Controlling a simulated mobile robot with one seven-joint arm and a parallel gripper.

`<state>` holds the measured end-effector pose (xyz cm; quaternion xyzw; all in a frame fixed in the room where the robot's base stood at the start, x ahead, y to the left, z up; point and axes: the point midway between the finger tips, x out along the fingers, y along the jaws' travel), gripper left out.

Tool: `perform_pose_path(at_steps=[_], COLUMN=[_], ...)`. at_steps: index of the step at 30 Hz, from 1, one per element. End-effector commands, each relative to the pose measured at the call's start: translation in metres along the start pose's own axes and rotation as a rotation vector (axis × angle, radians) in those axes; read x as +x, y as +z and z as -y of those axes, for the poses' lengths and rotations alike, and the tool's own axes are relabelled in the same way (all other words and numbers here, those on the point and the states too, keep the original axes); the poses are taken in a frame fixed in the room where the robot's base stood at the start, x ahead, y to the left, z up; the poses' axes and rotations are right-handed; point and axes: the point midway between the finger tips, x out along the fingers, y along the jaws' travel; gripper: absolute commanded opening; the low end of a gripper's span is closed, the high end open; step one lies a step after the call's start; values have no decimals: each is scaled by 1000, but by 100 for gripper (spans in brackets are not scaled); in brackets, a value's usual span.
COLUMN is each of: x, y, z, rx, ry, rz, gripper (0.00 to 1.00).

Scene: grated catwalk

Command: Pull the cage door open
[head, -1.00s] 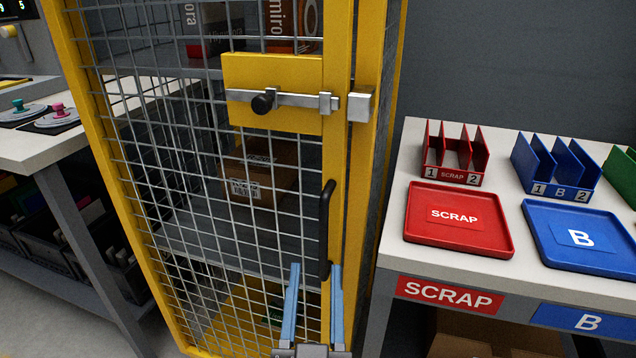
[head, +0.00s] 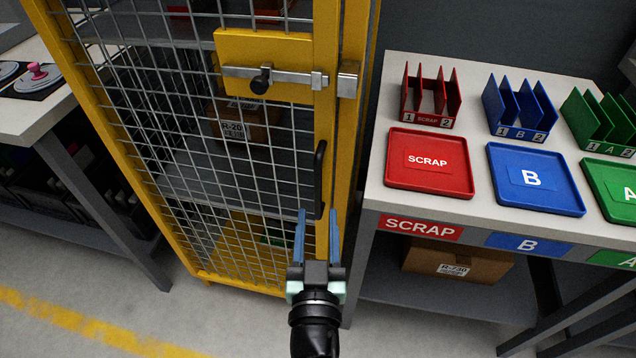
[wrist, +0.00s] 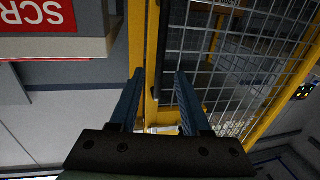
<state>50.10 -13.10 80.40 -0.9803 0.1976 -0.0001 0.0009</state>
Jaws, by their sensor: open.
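The cage door (head: 240,190) is a yellow frame with wire mesh and looks shut. Its black upright handle (head: 320,178) is on the right side of the door. A steel bolt (head: 290,78) with a black knob sits on a yellow plate above; its tip looks just short of the catch (head: 347,80). My gripper (head: 318,212) is open, its two blue fingers pointing at the door, their tips on either side of the handle's lower end in the head view.
A table (head: 375,205) with a red SCRAP tray (head: 429,180), a blue tray (head: 535,207) and racks stands right of the cage. A workbench (head: 25,130) stands left. Boxes sit inside the cage. The floor (head: 130,290) before the cage is clear.

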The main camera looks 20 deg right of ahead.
Motion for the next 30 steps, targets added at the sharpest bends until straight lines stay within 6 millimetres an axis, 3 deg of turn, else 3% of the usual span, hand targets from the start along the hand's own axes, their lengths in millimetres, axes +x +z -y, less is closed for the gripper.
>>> perform_pose_path(at_steps=[6,12,25,30], x=[40,62,70,70], y=[-3,-1,0,0], z=[0,0,0,0], rx=[0,0,0,0], ry=[0,1,0,0], rz=[-2,0,0,0], gripper=[47,47,47,17])
